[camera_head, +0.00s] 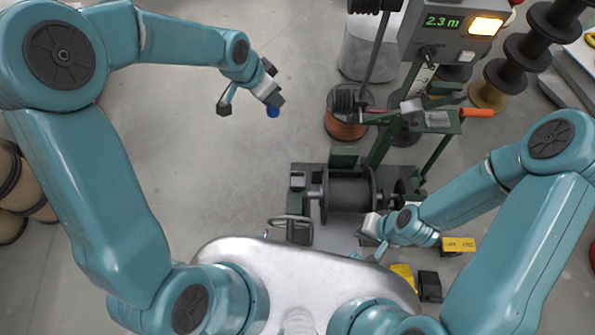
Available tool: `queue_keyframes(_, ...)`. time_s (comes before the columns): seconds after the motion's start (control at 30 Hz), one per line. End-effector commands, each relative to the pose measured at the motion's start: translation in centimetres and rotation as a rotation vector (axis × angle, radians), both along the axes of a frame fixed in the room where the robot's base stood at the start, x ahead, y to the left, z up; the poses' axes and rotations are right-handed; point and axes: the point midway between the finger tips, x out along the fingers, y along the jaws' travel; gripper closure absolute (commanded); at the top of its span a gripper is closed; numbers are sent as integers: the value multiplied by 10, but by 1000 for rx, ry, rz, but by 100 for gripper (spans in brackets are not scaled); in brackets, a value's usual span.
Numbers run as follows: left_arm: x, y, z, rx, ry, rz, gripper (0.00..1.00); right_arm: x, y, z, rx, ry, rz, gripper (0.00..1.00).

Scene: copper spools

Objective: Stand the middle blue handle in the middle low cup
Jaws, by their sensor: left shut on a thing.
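My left gripper (271,99) is at the upper middle, out over the bare floor. It is shut on a small blue thing, which looks like the blue handle (273,111); only a short blue end shows below the fingers. The rest of it is hidden by the gripper. My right gripper (370,238) is low in the middle, beside the dark spool on the machine; it is too small and turned to show whether its fingers are apart. I cannot make out any low cup.
A green machine with a dark spool (348,194) stands at centre, with a lit display box (457,27) above. A copper spool (345,124) sits behind it. Yellow blocks (458,244) lie at lower right. Floor left of the machine is clear.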

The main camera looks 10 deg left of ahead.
Motion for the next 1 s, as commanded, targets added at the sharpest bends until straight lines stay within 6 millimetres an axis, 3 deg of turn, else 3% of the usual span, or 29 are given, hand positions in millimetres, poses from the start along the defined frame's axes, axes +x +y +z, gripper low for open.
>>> queue_keyframes(0.03, 0, -2, -29, -1, 4, -44, 97, 0, 0, -22, 0, 0, 0, 100)
queue_keyframes(0.8, 2, -46, -297, -5, 1, -897, 97, 0, 1, -199, 0, 0, 0, 100)
queue_keyframes(1.0, 0, -57, -353, -5, 0, -1082, 97, 1, 1, -235, 0, 0, 0, 100)
